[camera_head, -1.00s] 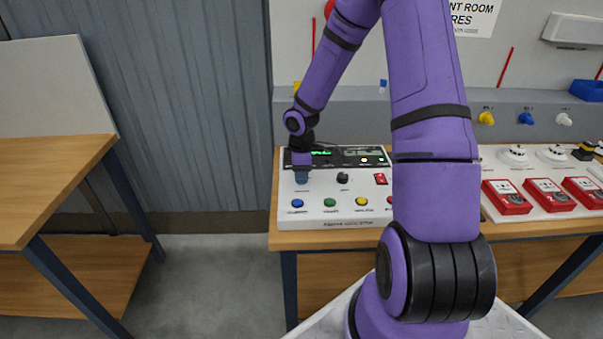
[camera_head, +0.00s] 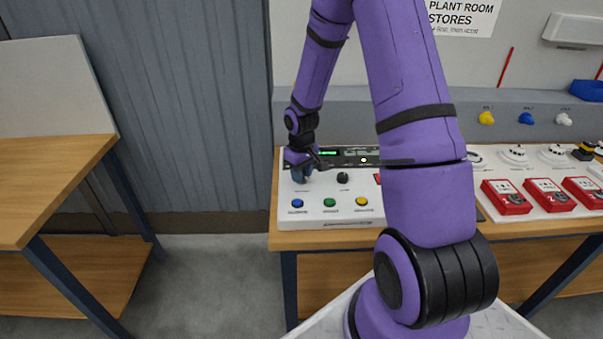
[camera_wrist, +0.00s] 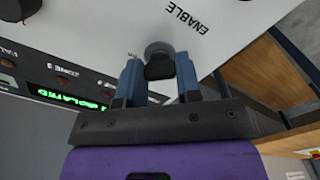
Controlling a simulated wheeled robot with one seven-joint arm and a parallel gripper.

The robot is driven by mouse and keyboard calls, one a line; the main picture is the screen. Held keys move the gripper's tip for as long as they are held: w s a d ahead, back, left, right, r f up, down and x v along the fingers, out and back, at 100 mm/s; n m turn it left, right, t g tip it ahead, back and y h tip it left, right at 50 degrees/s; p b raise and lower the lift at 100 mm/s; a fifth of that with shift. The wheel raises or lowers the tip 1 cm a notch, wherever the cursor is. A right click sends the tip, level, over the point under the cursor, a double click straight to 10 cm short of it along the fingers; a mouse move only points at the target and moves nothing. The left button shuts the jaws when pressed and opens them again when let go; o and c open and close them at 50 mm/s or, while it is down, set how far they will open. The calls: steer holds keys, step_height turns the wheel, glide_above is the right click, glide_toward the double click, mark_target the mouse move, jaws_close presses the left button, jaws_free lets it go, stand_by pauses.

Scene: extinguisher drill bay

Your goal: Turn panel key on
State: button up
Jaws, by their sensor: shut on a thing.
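The white control panel (camera_head: 345,214) stands on the bench in the head view, with a dark display strip along its back edge. My gripper (camera_head: 301,173) is at the panel's left end, pointing down. In the wrist view my gripper (camera_wrist: 160,72) has its two blue fingers on either side of the dark panel key (camera_wrist: 160,62), shut on it. The key sits on a round grey base in the white panel face, beside the printed word ENABLE. In the head view the gripper hides the key.
A black knob (camera_head: 343,178) is right of my gripper. Blue, green and yellow buttons (camera_head: 330,202) line the panel's front. Several red boxes (camera_head: 506,197) lie farther right. A wooden table (camera_head: 45,190) is at the left, with open floor between.

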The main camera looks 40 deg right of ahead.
steer(key=shift+m, duration=1.2)
steer(key=o, duration=0.9)
steer(key=shift+r, duration=0.1)
step_height(320, 180, up, 10)
steer(key=shift+f, duration=0.25)
steer(key=shift+r, duration=0.6)
